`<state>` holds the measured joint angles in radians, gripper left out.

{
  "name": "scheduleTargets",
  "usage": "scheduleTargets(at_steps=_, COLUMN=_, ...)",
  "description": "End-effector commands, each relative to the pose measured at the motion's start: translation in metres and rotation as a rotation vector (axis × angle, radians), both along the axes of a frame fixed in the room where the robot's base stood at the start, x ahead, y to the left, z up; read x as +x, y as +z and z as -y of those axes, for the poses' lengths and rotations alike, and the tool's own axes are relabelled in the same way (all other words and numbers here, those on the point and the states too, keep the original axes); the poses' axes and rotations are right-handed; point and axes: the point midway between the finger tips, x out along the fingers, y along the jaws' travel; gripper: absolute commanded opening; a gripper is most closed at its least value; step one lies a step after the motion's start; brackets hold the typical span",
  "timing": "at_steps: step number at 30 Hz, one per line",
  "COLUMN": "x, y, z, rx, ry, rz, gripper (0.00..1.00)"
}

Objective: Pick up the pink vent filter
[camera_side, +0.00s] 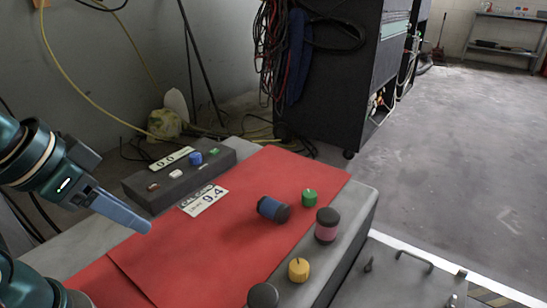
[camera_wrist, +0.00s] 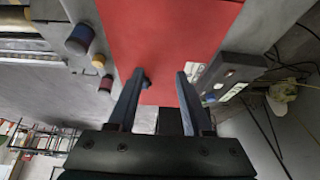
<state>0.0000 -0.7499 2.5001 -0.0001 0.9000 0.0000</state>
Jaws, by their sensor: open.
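The pink vent filter (camera_side: 327,225) is a short cylinder with dark ends and a pink band. It stands upright on the grey right edge of the bench in the side view. In the wrist view it appears as a small dark cylinder with a reddish band (camera_wrist: 105,84), left of the fingers. My gripper (camera_side: 148,229) is above the left part of the red mat, well apart from the filter. In the wrist view my gripper (camera_wrist: 159,73) has its two fingers spread with nothing between them.
A blue-banded cylinder (camera_side: 272,209) lies on the red mat (camera_side: 245,245). A green knob (camera_side: 309,198), a yellow knob (camera_side: 299,269) and a dark cylinder (camera_side: 263,296) stand near the filter. A dark control box (camera_side: 180,180) lies at the back left.

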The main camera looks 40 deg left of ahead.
Motion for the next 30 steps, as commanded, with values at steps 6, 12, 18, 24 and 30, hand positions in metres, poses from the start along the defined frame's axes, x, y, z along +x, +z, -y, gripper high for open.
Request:
scheduleTargets(at_steps=6, x=0.000, y=0.000, z=0.000, rx=0.000, ry=0.000, rz=0.000, gripper=0.90)
scheduleTargets(at_steps=12, x=0.000, y=0.000, z=0.000, rx=0.000, ry=0.000, rz=0.000, gripper=0.90)
scheduleTargets(at_steps=18, x=0.001, y=0.013, z=0.000, rx=0.000, ry=0.000, rz=0.005, gripper=0.90)
scheduleTargets(at_steps=24, x=0.001, y=0.048, z=0.000, rx=0.000, ry=0.000, rz=0.006, gripper=0.90)
scheduleTargets(at_steps=30, x=0.031, y=0.054, z=-0.013, rx=0.259, ry=-0.266, rz=-0.004, gripper=0.90)
